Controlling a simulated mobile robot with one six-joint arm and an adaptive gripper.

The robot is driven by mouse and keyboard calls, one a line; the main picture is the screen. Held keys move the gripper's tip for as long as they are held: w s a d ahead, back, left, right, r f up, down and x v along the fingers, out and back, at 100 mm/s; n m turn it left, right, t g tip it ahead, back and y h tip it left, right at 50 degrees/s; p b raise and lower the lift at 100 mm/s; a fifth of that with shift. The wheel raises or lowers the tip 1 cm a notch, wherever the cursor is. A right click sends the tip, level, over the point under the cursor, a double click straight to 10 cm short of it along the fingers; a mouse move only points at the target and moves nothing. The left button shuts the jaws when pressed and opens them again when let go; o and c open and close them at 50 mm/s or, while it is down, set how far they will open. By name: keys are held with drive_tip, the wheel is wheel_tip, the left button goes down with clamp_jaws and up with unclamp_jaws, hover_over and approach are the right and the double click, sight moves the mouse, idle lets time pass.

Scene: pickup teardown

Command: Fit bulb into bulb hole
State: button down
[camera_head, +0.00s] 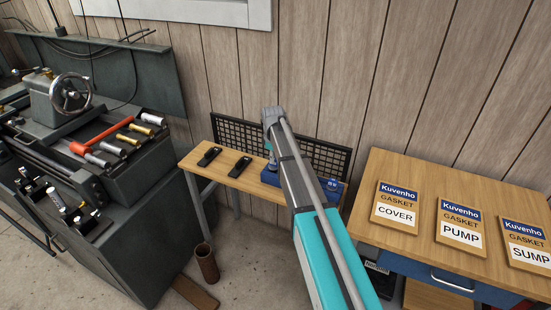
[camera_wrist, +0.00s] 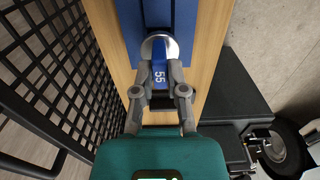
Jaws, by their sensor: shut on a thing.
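My gripper (camera_wrist: 160,68) is shut on a small blue piece marked 55 (camera_wrist: 159,77), which I take to be the bulb. A round silver part (camera_wrist: 158,42) shows just beyond the fingertips, against a blue case (camera_wrist: 174,18). I cannot tell whether this silver part belongs to the bulb or to the case. The bulb hole cannot be made out. In the head view the blue case (camera_head: 269,178) lies on a narrow wooden bench, mostly behind my arm. My fingers and the held piece are largely hidden there.
A black mesh panel (camera_head: 230,131) stands along the back of the narrow bench (camera_head: 222,176). Black holders (camera_head: 240,167) lie at its left. A wooden cabinet (camera_head: 390,238) with gasket boxes stands right, a lathe (camera_head: 75,140) left. A brown cylinder (camera_head: 206,262) stands on the floor.

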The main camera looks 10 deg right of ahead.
drive_tip(key=shift+f+b, duration=0.35)
drive_tip(key=shift+f, duration=0.15)
drive_tip(key=c, duration=0.6)
unclamp_jaws()
idle(0.3)
